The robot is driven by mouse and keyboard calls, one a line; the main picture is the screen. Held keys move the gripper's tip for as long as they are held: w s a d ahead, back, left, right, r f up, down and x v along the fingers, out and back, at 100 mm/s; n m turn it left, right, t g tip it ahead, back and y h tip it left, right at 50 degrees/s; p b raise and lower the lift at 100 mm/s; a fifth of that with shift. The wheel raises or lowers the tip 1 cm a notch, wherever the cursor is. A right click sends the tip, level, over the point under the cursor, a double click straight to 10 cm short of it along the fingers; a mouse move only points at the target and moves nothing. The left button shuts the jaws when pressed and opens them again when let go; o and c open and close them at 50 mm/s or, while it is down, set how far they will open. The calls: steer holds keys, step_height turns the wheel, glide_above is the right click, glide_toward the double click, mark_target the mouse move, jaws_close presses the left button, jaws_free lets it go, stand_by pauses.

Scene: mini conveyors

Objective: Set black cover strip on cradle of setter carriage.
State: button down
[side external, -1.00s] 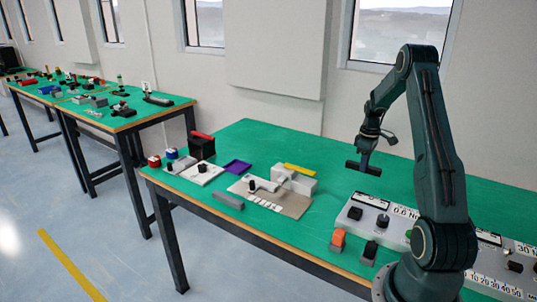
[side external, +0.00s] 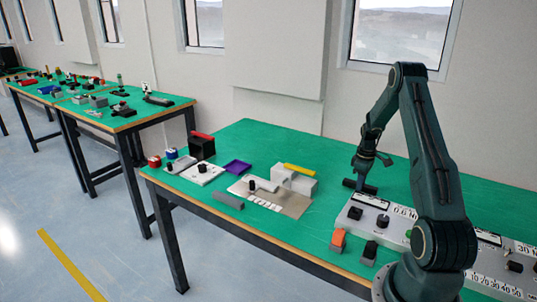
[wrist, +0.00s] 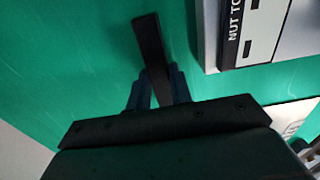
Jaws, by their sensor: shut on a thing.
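My gripper (side external: 361,181) is at the back right of the green bench, behind the labelled grey box. It is shut on a black cover strip (wrist: 150,42), a flat dark bar that sticks out past the fingers in the wrist view. In the side view the strip (side external: 369,189) is low over the bench; I cannot tell whether it touches the green top. A beige plate (side external: 293,206) with a scale and a white-grey block (side external: 303,186) stands left of my gripper and apart from it. I cannot make out for sure which part is the setter carriage's cradle.
The grey box (side external: 352,215) with a dial and labels stands close in front of my gripper. A yellow strip (side external: 300,169) lies by the white block. An orange-topped block (side external: 338,238), a purple tray (side external: 238,166) and a grey bar (side external: 228,200) are on the bench. The back strip of bench is clear.

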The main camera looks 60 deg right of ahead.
steer(key=shift+f, duration=0.2)
steer(key=c, duration=1.3)
jaws_free()
steer(key=shift+o, duration=0.2)
step_height(320, 180, up, 12)
steer(key=shift+r, duration=0.15)
